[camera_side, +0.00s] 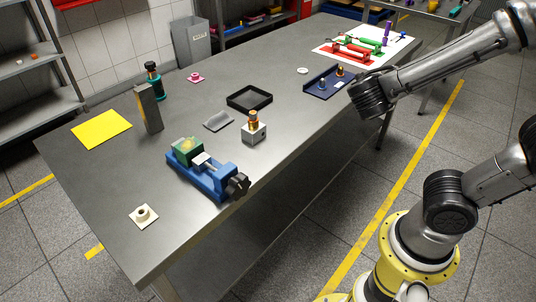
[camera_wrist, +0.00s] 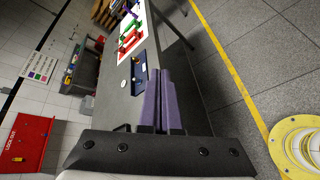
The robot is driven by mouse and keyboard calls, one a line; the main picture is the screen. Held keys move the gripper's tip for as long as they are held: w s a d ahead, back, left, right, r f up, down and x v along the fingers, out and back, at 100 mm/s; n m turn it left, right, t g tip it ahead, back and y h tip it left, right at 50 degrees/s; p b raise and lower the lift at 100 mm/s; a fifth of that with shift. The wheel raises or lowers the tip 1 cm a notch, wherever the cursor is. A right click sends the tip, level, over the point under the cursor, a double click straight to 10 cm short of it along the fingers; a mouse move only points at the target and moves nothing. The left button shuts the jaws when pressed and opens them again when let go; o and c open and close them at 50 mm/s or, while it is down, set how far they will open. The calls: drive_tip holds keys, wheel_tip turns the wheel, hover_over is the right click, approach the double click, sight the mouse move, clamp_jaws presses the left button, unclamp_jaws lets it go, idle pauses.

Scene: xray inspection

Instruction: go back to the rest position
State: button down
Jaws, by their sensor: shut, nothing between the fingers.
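My gripper (camera_wrist: 158,72) shows in the wrist view as two purple-grey fingers side by side, shut with nothing held between them. It is above the grey table (camera_side: 205,103), and its fingers cover part of the tabletop in the wrist view. In the side view my arm reaches in from the upper right, and its dark rounded joint is beside the table's right edge. I cannot make out the fingers in the side view. The yellow base ring of my arm shows at the lower right of both views.
A blue vise (camera_side: 208,181) holds a green block at the table's near edge. A metal block (camera_side: 254,133), a black tray (camera_side: 249,97), an upright grey block (camera_side: 148,107) and a dark blue tray (camera_side: 318,86) stand on the table. Red and green fixtures are at the far end. Floor on the right is clear.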

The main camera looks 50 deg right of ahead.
drive_tip(key=s+a+f+m+g+y, duration=0.1)
drive_tip(key=s+a+f+m+y, duration=0.15)
drive_tip(key=s+m+y, duration=0.45)
drive_tip(key=w+a+r+m+t+y, duration=0.1)
drive_tip(key=a+m+t+y, duration=0.2)
drive_tip(key=a+y, duration=0.3)
drive_tip(key=a, duration=0.5)
drive_tip(key=shift+w+a+r+t, duration=0.15)
drive_tip(key=shift+a+r+t, duration=0.05)
drive_tip(key=shift+a+t, duration=0.1)
